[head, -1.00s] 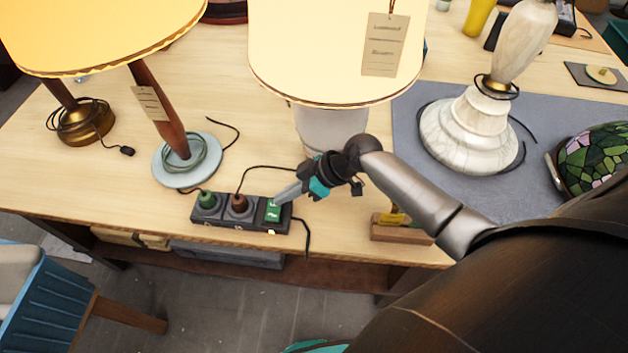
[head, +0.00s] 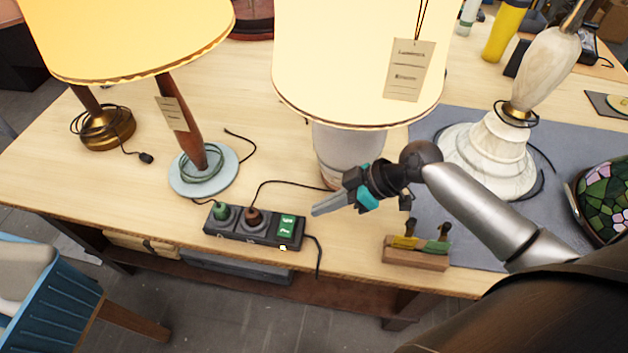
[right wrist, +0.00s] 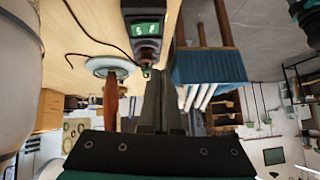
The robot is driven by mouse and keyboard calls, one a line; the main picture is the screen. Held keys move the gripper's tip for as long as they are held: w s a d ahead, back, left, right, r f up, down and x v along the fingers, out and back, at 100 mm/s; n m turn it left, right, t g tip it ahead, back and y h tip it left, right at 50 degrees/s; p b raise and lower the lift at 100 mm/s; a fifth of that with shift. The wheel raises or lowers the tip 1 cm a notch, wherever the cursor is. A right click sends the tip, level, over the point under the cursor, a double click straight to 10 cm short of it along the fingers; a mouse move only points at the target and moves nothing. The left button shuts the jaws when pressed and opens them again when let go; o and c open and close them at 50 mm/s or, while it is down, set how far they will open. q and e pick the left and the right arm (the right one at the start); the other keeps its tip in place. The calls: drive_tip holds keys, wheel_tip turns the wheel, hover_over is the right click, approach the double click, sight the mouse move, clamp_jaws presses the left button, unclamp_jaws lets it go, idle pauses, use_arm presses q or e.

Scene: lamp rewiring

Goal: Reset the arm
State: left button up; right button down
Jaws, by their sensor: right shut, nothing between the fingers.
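My right gripper (head: 318,210) is shut and empty. It hangs above the table, just right of the power strip (head: 236,239) and apart from it. In the right wrist view its closed fingers (right wrist: 160,85) point toward the strip (right wrist: 145,45). The strip has a green plug (head: 221,210), a brown plug (head: 253,216) and a green switch (head: 287,226). My right arm reaches in from the lower right, in front of the marble lamp's mat. My left gripper does not show.
A lit lamp with a tag (head: 408,70) stands behind my gripper, close to it. A wooden-stemmed lamp (head: 190,140) stands left. A marble lamp (head: 490,158) stands on a grey mat (head: 432,130). A small wooden block holder (head: 416,259) sits near the front edge.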

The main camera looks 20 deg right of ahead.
drive_tip(key=s+a+f+m+g+h, duration=0.1)
drive_tip(key=s+a+f+m+h, duration=0.15)
drive_tip(key=s+a, duration=0.4)
drive_tip(key=s+d+r+m+h, duration=0.3)
drive_tip(key=s+d+m+h, duration=0.25)
drive_tip(key=s, duration=0.25)
wheel_tip(320, 180, down, 31)
drive_tip(key=s+g+b, duration=0.1)
drive_tip(key=s+b, duration=0.1)
drive_tip(key=b, duration=0.6)
drive_tip(key=s+d+f+b, duration=0.1)
drive_tip(key=s+f+b, duration=0.3)
drive_tip(key=s+f, duration=0.3)
drive_tip(key=s+d+f+g+b, duration=0.1)
drive_tip(key=s+f+b, duration=0.3)
drive_tip(key=s+f, duration=0.4)
wheel_tip(320, 180, down, 6)
drive_tip(key=shift+s+d+f, duration=0.2)
drive_tip(key=shift+d+f, duration=0.05)
drive_tip(key=shift+d, duration=0.05)
